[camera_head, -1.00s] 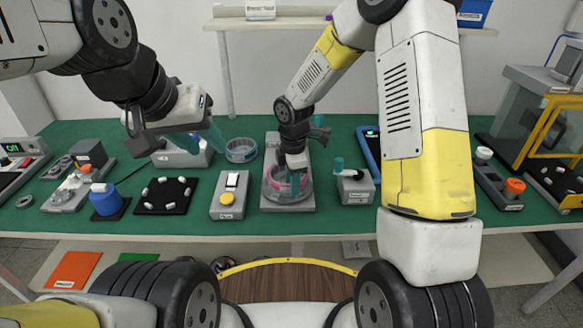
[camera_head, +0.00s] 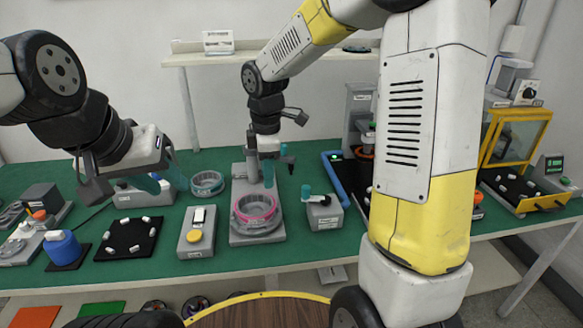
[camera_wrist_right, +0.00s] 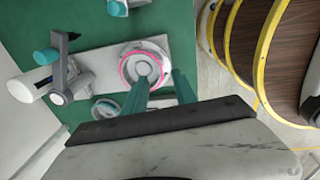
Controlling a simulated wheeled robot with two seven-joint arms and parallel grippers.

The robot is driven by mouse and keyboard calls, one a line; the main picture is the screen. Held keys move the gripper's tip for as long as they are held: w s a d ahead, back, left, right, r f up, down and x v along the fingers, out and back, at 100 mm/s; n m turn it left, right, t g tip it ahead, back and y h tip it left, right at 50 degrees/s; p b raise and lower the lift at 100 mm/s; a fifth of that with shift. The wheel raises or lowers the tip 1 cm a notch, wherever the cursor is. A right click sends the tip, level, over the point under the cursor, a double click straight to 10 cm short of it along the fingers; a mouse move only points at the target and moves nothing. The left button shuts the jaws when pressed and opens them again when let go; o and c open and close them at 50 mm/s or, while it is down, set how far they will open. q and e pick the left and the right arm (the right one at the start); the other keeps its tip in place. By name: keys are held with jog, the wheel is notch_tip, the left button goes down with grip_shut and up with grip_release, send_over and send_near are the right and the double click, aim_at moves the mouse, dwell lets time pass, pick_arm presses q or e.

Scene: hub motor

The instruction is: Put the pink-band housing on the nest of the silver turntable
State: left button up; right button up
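The pink-band housing (camera_head: 255,211), a grey ring with a pink band, lies on the round top of the silver turntable (camera_head: 257,238). It looks level; the nest beneath it is hidden. It also shows in the right wrist view (camera_wrist_right: 145,64). My right gripper (camera_head: 269,177) is above and behind the housing, apart from it. In the right wrist view my right gripper (camera_wrist_right: 160,86) has its two teal fingers spread with nothing held between them. My left gripper (camera_head: 163,180) is open and empty over the left part of the table, away from the turntable.
A grey ring (camera_head: 207,183) lies left of the turntable. A box with a yellow button (camera_head: 195,238) stands left, and a grey box with a teal knob (camera_head: 322,212) right. A grey post (camera_head: 252,163) rises at the turntable's back. A blue-edged tray (camera_head: 340,176) lies further right.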

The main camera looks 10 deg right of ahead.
jog(key=s+d+r+m+t, duration=0.1)
jog(key=s+d+r+m, duration=0.2)
jog(key=s+m, duration=0.3)
jog(key=s+d+r+m+t+y, duration=0.1)
jog(key=s+d+r+m+t, duration=0.1)
jog(key=s+r+m, duration=0.3)
jog(key=s+d+r+m+t+y, duration=0.1)
jog(key=s+d+r+m+t, duration=0.1)
jog(key=s+d+m, duration=0.3)
jog(key=s+r+m, duration=0.1)
jog(key=s, duration=0.1)
jog(key=shift+s+r+m, duration=0.3)
jog(key=shift+r+m, duration=0.1)
jog(key=shift+d, duration=0.1)
